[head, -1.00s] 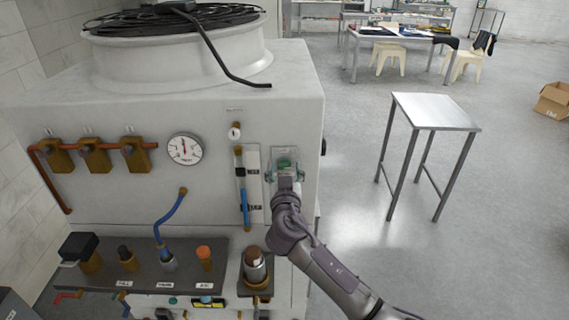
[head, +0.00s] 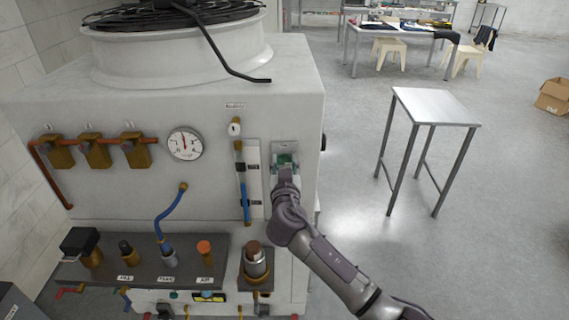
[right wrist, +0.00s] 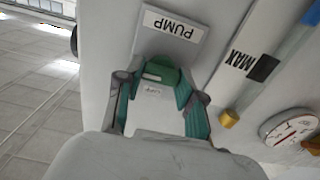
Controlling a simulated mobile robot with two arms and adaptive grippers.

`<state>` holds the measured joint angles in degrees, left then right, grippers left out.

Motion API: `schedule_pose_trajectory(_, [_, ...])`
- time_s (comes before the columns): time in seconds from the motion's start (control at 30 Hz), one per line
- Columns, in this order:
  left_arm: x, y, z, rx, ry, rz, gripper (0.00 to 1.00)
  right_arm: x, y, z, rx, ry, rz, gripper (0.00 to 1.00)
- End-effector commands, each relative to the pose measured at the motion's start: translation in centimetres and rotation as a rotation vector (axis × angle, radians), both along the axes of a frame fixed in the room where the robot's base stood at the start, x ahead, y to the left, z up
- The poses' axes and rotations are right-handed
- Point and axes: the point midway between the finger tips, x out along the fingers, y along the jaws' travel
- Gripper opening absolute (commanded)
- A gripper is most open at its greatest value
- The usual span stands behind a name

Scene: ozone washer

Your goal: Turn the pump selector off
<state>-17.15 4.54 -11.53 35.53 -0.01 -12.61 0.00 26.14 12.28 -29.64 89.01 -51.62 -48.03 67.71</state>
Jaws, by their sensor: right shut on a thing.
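The pump selector is a small green knob (right wrist: 163,72) on a grey plate labelled PUMP (right wrist: 172,25) in the right wrist view. In the head view the plate (head: 285,147) is on the right part of the machine's front panel. My right gripper (right wrist: 155,84) has its green-padded fingers on either side of the knob and is shut on it. The fingers and wrist hide part of the knob, so its exact setting is hard to tell. In the head view my right gripper (head: 286,164) is at the plate. My left gripper is not in view.
Left of the selector are a level tube (head: 243,185), a round gauge (head: 185,143) and several brass valves (head: 97,153). A shelf (head: 215,252) with fittings juts out below. A small metal table (head: 436,106) stands to the right, with open floor around it.

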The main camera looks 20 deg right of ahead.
Motion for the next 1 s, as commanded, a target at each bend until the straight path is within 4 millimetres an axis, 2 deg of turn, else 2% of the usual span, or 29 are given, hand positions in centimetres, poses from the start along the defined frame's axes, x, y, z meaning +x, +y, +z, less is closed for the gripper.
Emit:
schedule_pose_trajectory(0.37, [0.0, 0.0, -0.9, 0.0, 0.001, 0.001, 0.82, 0.0, 0.0, -0.1, -0.171, 0.048, -0.001, 0.03])
schedule_pose_trajectory(1.0, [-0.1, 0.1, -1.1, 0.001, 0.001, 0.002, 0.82, 0.1, 0.3, 0.0, -0.75, 0.215, 0.0, 0.03])
